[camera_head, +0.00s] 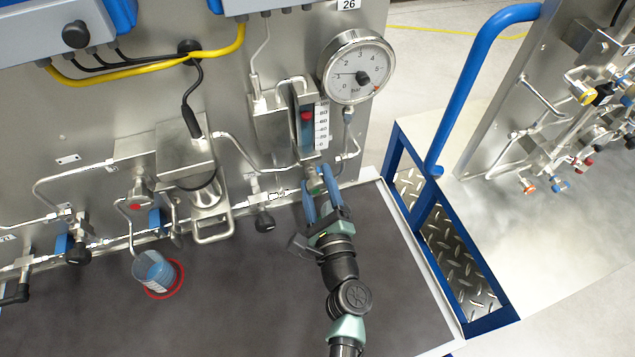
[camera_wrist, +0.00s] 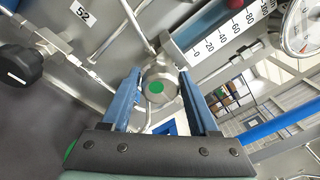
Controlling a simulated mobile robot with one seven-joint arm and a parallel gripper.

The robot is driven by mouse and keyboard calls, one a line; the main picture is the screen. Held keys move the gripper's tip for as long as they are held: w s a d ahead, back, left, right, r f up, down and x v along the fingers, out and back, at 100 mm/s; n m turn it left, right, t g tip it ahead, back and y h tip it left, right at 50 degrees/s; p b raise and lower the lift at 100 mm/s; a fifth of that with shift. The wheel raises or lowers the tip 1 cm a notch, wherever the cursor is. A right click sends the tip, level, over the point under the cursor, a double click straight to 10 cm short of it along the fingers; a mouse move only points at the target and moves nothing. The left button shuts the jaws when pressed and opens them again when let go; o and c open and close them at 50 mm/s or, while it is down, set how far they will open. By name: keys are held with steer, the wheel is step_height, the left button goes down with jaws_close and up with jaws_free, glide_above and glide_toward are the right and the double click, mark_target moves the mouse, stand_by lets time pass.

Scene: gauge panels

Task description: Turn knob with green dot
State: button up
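The knob with the green dot (camera_wrist: 158,88) is a round metal knob below the flow-meter tube, its dot facing my wrist camera. In the head view this knob (camera_head: 315,184) shows just beyond my fingertips, partly hidden by them. My gripper (camera_wrist: 162,78) has two blue fingers, one on each side of the knob in the wrist view. The fingers are spread, and a small gap seems to show beside the knob, though contact at the far tips is hard to judge. In the head view my gripper (camera_head: 318,192) reaches up to the panel from below.
A round pressure gauge (camera_head: 356,67) and a flow-meter scale (camera_head: 321,125) sit above the knob. A black knob (camera_head: 264,221) is to its left. A beaker of blue liquid (camera_head: 154,270) stands on the dark mat. A blue handrail (camera_head: 476,80) is at right.

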jaws_close()
steer(key=n+b, duration=0.1)
steer(key=b, duration=0.2)
steer(key=shift+f+n, duration=0.3)
steer(key=shift+f, duration=0.05)
steer(key=shift+r+n+b, duration=0.3)
steer(key=shift+n+b, duration=0.6)
steer(key=shift+b, duration=0.15)
steer(key=shift+o, duration=2)
jaws_free()
